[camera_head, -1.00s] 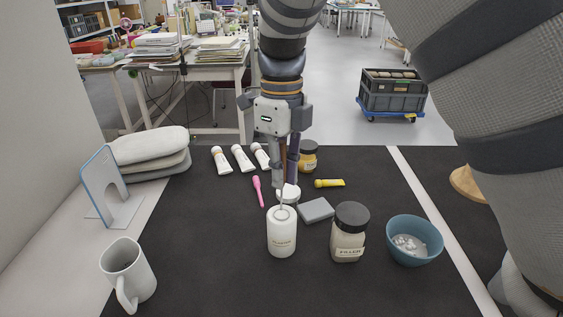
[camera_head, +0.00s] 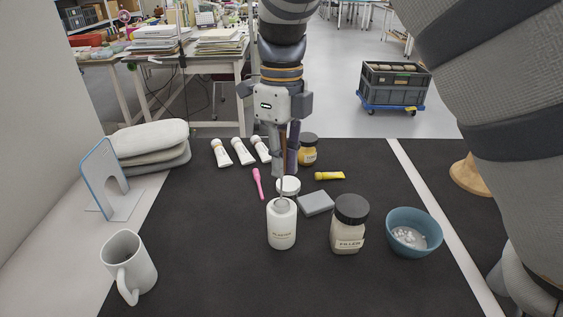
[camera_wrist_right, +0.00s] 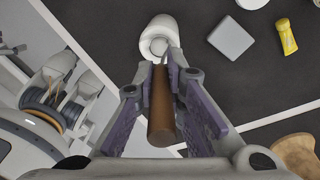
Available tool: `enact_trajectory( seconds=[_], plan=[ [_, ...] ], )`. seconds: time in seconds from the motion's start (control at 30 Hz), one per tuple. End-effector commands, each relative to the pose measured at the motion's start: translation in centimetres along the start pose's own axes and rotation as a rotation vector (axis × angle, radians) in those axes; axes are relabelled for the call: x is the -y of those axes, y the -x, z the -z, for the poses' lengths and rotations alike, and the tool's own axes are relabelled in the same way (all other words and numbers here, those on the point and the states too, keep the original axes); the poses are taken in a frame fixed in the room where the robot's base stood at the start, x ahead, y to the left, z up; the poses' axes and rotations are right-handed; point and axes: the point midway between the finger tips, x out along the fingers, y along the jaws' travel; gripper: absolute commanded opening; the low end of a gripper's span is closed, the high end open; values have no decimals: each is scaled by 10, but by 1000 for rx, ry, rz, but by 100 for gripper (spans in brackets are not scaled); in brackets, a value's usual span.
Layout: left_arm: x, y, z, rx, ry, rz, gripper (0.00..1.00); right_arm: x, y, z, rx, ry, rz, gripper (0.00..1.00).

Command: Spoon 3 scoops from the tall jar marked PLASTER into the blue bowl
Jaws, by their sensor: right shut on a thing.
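The tall white jar (camera_head: 282,231) stands upright near the middle of the dark mat, its small label too blurred to read surely. My right gripper (camera_head: 285,160) is above and behind it, shut on the brown handle of a spoon (camera_wrist_right: 162,107). The spoon's thin shaft points down to the jar's open mouth; its bowl end is hidden. The jar's top also shows in the right wrist view (camera_wrist_right: 157,28). The blue bowl (camera_head: 427,245) stands at the right with some white lumpy material inside. My left gripper is not in view.
The dark-lidded FILLER jar (camera_head: 347,238) stands between the white jar and bowl. A grey block (camera_head: 316,203), white lid (camera_head: 288,186), pink tool (camera_head: 257,183) and yellow tube (camera_head: 329,176) lie behind. A white mug (camera_head: 140,262) is front left. The front middle is clear.

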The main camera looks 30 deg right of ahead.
Motion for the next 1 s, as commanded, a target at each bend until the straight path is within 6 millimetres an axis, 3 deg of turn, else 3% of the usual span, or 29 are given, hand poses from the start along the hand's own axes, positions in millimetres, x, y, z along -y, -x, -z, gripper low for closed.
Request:
enact_trajectory(
  seconds=[0.6,1.0],
  plan=[
    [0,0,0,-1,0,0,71,0,66,-1,2,1,2,0],
    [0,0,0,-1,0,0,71,-1,95,0,3,1,3,0]
  ],
)
